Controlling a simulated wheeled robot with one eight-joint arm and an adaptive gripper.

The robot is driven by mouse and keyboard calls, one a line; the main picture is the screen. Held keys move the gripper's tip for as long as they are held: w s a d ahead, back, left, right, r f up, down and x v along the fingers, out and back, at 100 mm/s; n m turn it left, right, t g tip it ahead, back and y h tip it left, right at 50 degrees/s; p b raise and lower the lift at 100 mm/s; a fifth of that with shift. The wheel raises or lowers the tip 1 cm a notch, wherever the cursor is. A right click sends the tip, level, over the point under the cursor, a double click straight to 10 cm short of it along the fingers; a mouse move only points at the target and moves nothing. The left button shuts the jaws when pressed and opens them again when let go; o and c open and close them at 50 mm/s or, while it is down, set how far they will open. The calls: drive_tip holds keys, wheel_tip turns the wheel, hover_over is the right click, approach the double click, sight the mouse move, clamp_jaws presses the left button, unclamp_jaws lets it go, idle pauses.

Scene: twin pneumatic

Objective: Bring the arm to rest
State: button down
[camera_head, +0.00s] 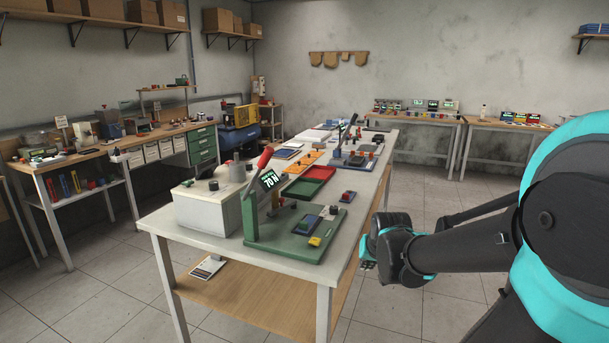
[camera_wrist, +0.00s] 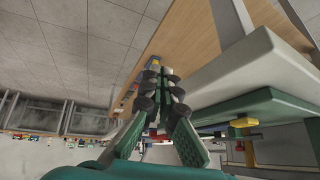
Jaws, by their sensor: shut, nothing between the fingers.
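My arm reaches in from the right side of the head view, with my gripper (camera_head: 370,250) beside the right edge of the white-topped table (camera_head: 190,240). In the wrist view my gripper (camera_wrist: 160,90) has its dark fingertips together with nothing between them. The table's underside and edge show close by at the right of the wrist view, which appears tilted. My gripper looks apart from the table, though the exact gap is hard to tell.
A workbench (camera_head: 100,155) lines the left wall. The tiled floor right of the table (camera_head: 410,310) is clear.

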drive_tip(key=s+f+g, duration=0.1)
drive_tip(key=s+f, duration=0.3)
drive_tip(key=s, duration=0.2)
drive_tip(key=s+d+f+n+g, duration=0.1)
drive_tip(key=s+f, duration=0.3)
drive_tip(key=s, duration=0.3)
drive_tip(key=shift+s+n+g, duration=0.3)
